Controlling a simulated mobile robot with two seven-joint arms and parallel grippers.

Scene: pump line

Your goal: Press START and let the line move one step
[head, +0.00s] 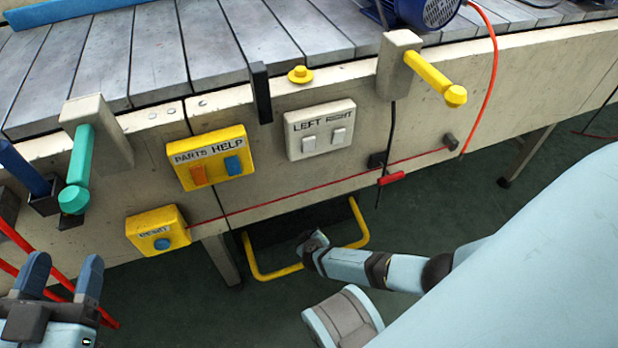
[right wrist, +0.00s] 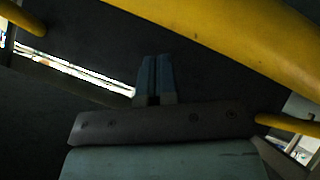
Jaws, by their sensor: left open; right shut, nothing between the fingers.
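The conveyor line (head: 157,60) has grey slats and a cream side wall. No label reading START shows in the head view. On the wall are a yellow box marked PARTS HELP (head: 212,143) with orange and blue buttons, a white LEFT RIGHT box (head: 292,126), and a small yellow box (head: 143,221) with a blue button. My left gripper (head: 64,266) is open and empty at the lower left. My right arm reaches low, to a yellow tube frame (head: 265,276) around a dark area. My right gripper (right wrist: 155,75) is shut and empty near yellow parts.
A teal handle (head: 80,155) and a yellow handle (head: 428,72) stick out from the wall. A yellow knob (head: 300,74) sits on its top edge. A red cord (head: 310,187) runs along the wall. A blue motor (head: 425,12) stands on the slats.

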